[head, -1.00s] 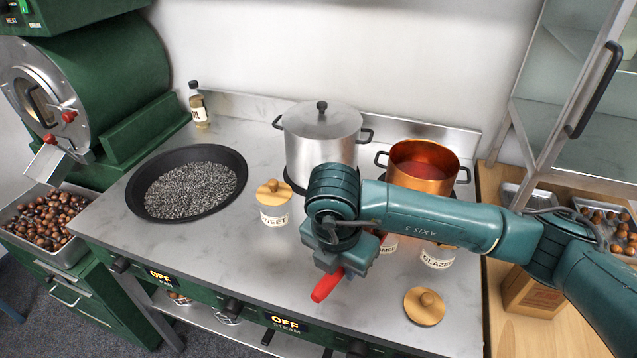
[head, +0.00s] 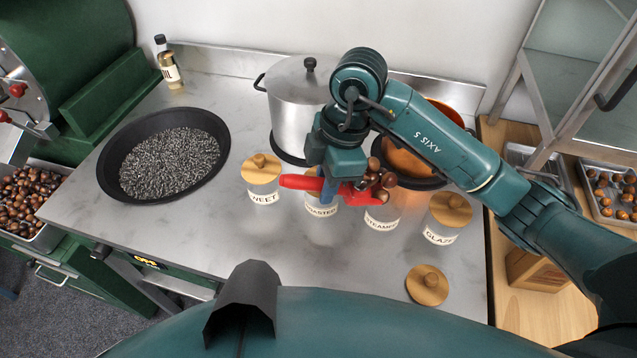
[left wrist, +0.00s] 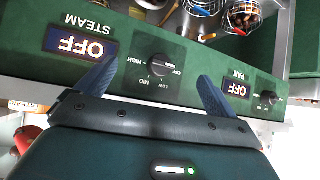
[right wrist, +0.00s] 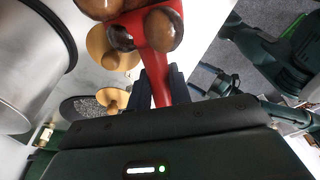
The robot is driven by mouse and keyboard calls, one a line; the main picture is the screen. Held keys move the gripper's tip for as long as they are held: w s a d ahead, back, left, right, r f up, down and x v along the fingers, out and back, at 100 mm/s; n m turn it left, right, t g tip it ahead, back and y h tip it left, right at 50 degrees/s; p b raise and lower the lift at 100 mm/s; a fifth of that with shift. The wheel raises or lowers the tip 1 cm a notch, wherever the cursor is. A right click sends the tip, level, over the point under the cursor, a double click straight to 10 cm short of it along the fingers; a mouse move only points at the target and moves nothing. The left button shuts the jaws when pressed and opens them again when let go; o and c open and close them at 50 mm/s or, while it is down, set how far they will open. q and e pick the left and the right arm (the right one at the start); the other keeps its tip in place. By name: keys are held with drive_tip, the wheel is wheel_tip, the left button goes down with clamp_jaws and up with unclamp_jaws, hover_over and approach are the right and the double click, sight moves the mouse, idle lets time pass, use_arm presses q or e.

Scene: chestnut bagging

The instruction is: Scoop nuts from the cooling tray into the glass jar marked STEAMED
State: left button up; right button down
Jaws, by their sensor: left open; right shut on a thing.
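My right gripper (head: 328,188) is shut on a red scoop (head: 298,182), whose handle points left in the head view. Its bowl holds several brown nuts (head: 376,182) and overlaps the top of the STEAMED glass jar (head: 383,223) in the picture; the exact height above it is unclear. No lid shows on this jar, though its mouth is partly hidden. The right wrist view shows the scoop (right wrist: 155,62) with nuts close up. My left gripper (left wrist: 155,88) is open and empty, facing the stove's front panel. A metal tray (head: 630,222) with nuts lies at the right.
A loose wooden lid (head: 428,288) lies in front of the jars. Lidded SWEET (head: 262,190) and GLAZE (head: 442,230) jars flank the ROASTED jar (head: 320,208). A steel pot (head: 297,100), a copper pot (head: 410,165) and a pan (head: 110,180) stand around. The front-left counter is clear.

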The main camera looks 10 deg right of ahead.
drive_tip(key=d+r+y, duration=0.1)
drive_tip(key=y, duration=0.1)
drive_tip(key=d+r+y+b, duration=0.1)
drive_tip(key=r, duration=0.1)
drive_tip(key=shift+w+d+y, duration=0.1)
drive_tip(key=shift+d+y, duration=0.15)
drive_tip(key=shift+y, duration=0.15)
drive_tip(key=d+r+y, duration=0.2)
drive_tip(key=shift+w+d+y, duration=0.1)
drive_tip(key=shift+d+y, duration=0.1)
drive_tip(key=shift+y, duration=0.1)
use_arm(q)
drive_tip(key=shift+w+d, duration=0.1)
drive_tip(key=shift+w, duration=0.1)
use_arm(e)
drive_tip(key=shift+d+r+g+y, duration=0.15)
drive_tip(key=shift+d+r+y, duration=0.15)
drive_tip(key=shift+d+y, duration=0.25)
drive_tip(key=shift+d+r+g+y, duration=0.15)
drive_tip(key=shift+d+r+y, duration=0.15)
drive_tip(key=shift+d+y, duration=0.2)
use_arm(q)
drive_tip(key=shift+f, duration=0.1)
